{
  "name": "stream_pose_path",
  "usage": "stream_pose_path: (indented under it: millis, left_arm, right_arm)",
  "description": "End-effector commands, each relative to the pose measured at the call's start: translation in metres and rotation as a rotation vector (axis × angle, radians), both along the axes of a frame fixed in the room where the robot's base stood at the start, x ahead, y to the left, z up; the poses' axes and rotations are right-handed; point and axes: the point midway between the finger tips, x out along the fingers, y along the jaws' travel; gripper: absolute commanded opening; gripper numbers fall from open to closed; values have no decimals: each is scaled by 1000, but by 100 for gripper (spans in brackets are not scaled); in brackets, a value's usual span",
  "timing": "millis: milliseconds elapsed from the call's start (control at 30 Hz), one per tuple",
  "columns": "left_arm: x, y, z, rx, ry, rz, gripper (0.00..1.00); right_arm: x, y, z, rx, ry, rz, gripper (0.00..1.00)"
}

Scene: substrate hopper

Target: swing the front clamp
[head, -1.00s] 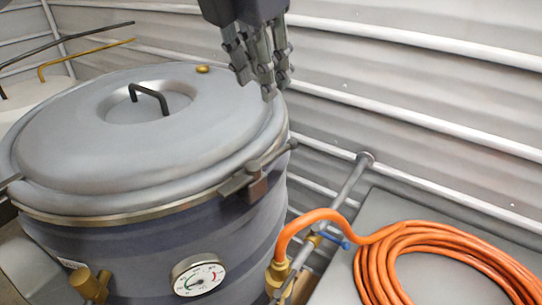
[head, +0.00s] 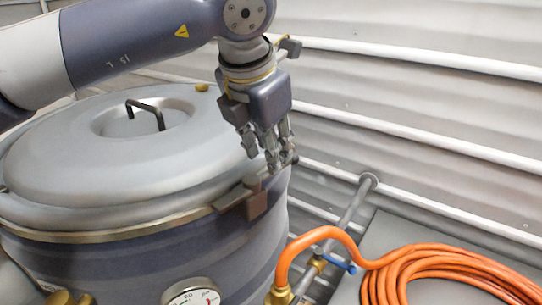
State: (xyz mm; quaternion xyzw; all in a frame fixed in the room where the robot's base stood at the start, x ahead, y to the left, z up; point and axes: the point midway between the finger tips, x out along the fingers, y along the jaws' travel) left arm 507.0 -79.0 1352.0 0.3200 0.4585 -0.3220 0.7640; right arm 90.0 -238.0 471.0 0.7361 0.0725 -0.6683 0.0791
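The clamp (head: 241,198) is a grey-brown block with a bar, on the rim of the big grey vessel's lid (head: 85,165) at its front right. The bar runs up to the right, and its far part is partly covered by my fingers. My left gripper (head: 273,162) points down over the bar's outer end. Its fingertips overlap the bar in the picture; whether they touch it or close on it I cannot tell. My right gripper is not in view.
A pressure gauge (head: 192,294) sits on the vessel's front. A coiled orange hose (head: 440,262) lies on a grey surface at the right, joined to a brass fitting with a blue valve lever (head: 340,264). A corrugated wall with white rails stands behind.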

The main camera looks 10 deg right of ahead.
Motion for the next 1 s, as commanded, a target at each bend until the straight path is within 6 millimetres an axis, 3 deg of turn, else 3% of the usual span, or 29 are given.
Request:
stream_pose_path:
  millis: [300, 633, 800, 1000]
  left_arm:
    - [15, -8, -36, 0, 1, -1, 31]
    - [16, -9, -40, 0, -2, -1, 31]
    - [16, -9, -40, 0, -1, -1, 0]
    - [16, -9, -40, 0, -1, -1, 0]
  right_arm:
    - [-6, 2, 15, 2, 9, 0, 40]
    - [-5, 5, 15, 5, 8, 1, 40]
    - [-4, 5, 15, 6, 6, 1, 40]
    - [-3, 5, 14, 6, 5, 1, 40]
